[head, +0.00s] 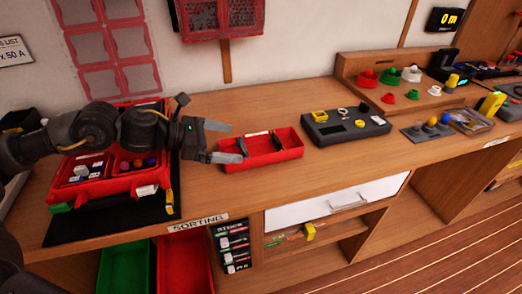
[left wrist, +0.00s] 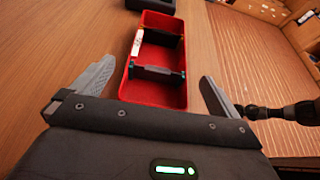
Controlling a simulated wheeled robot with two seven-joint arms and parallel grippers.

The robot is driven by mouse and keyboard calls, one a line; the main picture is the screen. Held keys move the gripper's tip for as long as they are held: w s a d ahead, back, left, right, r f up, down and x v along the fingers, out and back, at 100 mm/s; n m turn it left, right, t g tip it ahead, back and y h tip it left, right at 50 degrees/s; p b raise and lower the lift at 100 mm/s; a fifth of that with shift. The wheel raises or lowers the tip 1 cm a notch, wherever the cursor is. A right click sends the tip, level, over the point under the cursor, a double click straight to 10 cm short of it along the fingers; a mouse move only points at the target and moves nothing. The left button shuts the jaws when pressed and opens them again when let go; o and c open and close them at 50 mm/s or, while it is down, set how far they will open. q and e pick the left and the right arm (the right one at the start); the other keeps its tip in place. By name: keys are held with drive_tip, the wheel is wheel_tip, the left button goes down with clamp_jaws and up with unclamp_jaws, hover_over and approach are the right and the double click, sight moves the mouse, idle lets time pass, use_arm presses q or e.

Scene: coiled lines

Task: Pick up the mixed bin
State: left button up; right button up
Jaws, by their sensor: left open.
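The mixed bin appears to be the open red bin (head: 285,153) on the wooden bench. It also shows in the left wrist view (left wrist: 140,92), long side pointing away from my gripper. Dark pieces lie in it, one a dark bar across the middle, and a white label shows on a wall. My left gripper (head: 236,142) is open and empty at the bin's left end. In the left wrist view, its two fingers (left wrist: 158,72) are spread to either side of the bin's near end. I cannot tell whether they touch it. My right gripper is not in view.
A red case (head: 149,180) with small items lies left on a black mat (head: 110,226). A dark grey box (head: 345,133) with a yellow part stands right of the bin. A wooden rack (head: 350,65) stands farther back. Bare bench (head: 240,188) lies in front of the bin.

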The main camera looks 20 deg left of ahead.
sight(243, 147)
use_arm(q)
drive_tip(key=shift+w+d+f, duration=0.2)
drive_tip(key=shift+d+f, duration=0.1)
drive_tip(key=x, duration=0.2)
drive_tip(key=p+x, duration=0.1)
drive_tip(key=x, duration=0.1)
drive_tip(key=shift+f, duration=0.35)
drive_tip(key=shift+a, duration=0.1)
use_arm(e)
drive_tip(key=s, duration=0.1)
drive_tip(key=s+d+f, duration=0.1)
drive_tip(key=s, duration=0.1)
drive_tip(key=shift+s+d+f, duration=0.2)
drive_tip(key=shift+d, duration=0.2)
use_arm(q)
drive_tip(key=shift+c, duration=0.3)
drive_tip(key=c, duration=0.8)
drive_tip(key=shift+r, duration=0.1)
